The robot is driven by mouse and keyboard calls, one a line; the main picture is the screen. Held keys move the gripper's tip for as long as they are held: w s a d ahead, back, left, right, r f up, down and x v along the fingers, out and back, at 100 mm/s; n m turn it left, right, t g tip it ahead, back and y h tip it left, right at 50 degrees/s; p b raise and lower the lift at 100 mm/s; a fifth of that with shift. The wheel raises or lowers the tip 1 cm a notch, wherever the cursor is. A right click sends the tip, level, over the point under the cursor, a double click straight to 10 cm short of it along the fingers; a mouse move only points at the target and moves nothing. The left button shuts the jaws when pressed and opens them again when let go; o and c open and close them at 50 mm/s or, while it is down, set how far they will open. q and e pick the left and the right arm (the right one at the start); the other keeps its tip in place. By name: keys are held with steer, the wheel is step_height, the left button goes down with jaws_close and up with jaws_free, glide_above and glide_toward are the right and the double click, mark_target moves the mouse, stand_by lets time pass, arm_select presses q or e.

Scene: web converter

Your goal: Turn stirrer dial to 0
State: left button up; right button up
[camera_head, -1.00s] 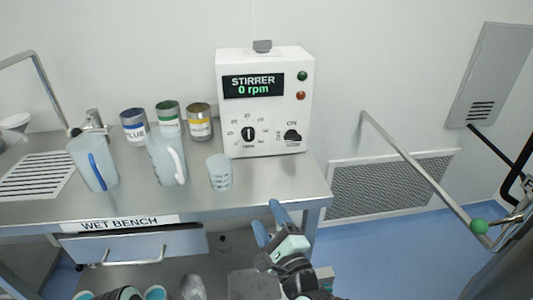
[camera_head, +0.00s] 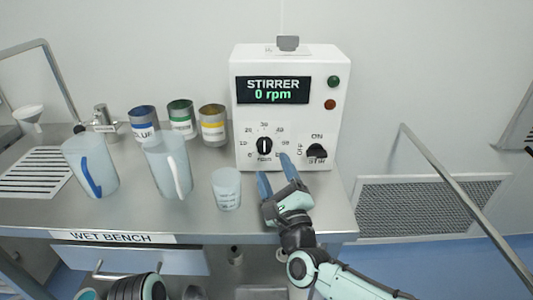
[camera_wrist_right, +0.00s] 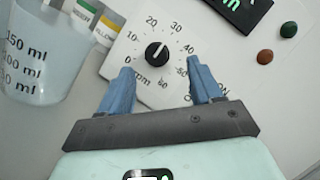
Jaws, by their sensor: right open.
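The stirrer box (camera_head: 290,120) is white, stands on the bench and reads "0 rpm" on its display (camera_head: 273,90). Its stirrer dial (camera_head: 264,146) is a round black knob with a white pointer line, which appears to point near 30. The dial also shows in the right wrist view (camera_wrist_right: 156,52), where the 0 mark lies to its lower left. My right gripper (camera_head: 274,172) is open and empty, just below the dial. In the right wrist view its blue fingertips (camera_wrist_right: 160,68) straddle the lower part of the dial, apart from it. My left gripper is not seen.
A second black switch (camera_head: 317,152) marked ON and OFF sits right of the dial. A measuring cup (camera_head: 227,190) stands just left of my right gripper. Two jugs (camera_head: 90,165) (camera_head: 168,167) and several labelled cans (camera_head: 213,124) stand further left. Two round buttons (camera_head: 333,81) (camera_head: 330,104) are above.

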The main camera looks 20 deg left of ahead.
mark_target(266, 151)
steer(key=x, duration=0.3)
steer(key=f+x, duration=0.1)
steer(key=x, duration=0.1)
steer(key=shift+w+a, duration=0.2)
steer(key=shift+w, duration=0.05)
steer(key=shift+w+a+r, duration=0.25)
steer(key=shift+w+a, duration=0.1)
steer(key=shift+w, duration=0.25)
steer(key=c, duration=1)
